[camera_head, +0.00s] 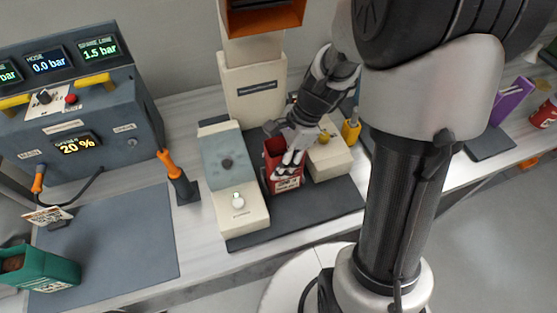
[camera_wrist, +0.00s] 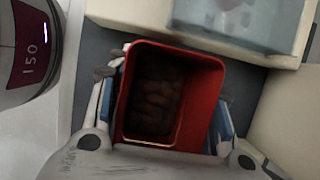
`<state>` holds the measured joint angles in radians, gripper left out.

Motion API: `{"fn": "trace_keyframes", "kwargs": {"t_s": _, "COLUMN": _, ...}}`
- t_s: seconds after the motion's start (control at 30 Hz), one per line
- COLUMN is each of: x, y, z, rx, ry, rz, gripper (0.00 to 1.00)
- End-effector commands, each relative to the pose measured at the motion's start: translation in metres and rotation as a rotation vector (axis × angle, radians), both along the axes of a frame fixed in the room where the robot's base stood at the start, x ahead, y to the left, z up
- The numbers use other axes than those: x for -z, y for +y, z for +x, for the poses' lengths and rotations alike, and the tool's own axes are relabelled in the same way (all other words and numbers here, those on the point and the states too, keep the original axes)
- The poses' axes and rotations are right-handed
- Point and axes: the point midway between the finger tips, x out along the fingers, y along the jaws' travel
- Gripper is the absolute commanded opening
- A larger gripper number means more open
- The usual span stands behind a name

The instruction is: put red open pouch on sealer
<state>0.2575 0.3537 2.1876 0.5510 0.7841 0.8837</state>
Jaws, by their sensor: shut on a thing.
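The red open pouch (camera_head: 287,184) stands upright on or just above a dark mat, between two cream machine parts. In the wrist view the pouch (camera_wrist: 207,95) is open at the top, with brown lumpy contents inside. My gripper (camera_head: 293,150) reaches down and is shut on the pouch. In the wrist view its fingers (camera_wrist: 168,90) press on two opposite sides of the pouch. The likely sealer is the cream unit (camera_head: 240,212) with a grey-green top and dark knob, just left of the pouch; I cannot tell for sure. The pouch's underside is hidden.
A smaller cream box (camera_head: 332,160) stands right of the pouch. A cream chute with an orange hopper (camera_head: 262,18) rises behind. An orange-handled tool (camera_head: 177,178) stands to the left. A grey console (camera_head: 85,115) and green pouch (camera_head: 42,270) are farther left. Purple and red items are far right.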

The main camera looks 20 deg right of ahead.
Motion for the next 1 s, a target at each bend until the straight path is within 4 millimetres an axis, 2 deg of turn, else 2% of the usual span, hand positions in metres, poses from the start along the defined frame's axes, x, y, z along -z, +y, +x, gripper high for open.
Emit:
{"fn": "trace_keyframes", "kwargs": {"t_s": 0.17, "x": 0.003, "y": 0.000, "z": 0.000, "rx": 0.000, "ry": 0.000, "rz": 0.000, "gripper": 0.33}}
{"fn": "trace_keyframes", "kwargs": {"t_s": 0.2, "x": 0.003, "y": 0.000, "z": 0.000, "rx": 0.000, "ry": 0.000, "rz": 0.000, "gripper": 0.47}}
{"fn": "trace_keyframes", "kwargs": {"t_s": 0.5, "x": 0.002, "y": 0.000, "z": 0.000, "rx": 0.000, "ry": 0.000, "rz": 0.000, "gripper": 0.67}}
{"fn": "trace_keyframes", "kwargs": {"t_s": 0.83, "x": 0.001, "y": 0.000, "z": 0.000, "rx": -0.001, "ry": 0.000, "rz": 0.000, "gripper": 0.67}}
{"fn": "trace_keyframes", "kwargs": {"t_s": 1.0, "x": -0.018, "y": -0.007, "z": 0.001, "rx": 0.000, "ry": -0.002, "rz": -0.001, "gripper": 0.67}}
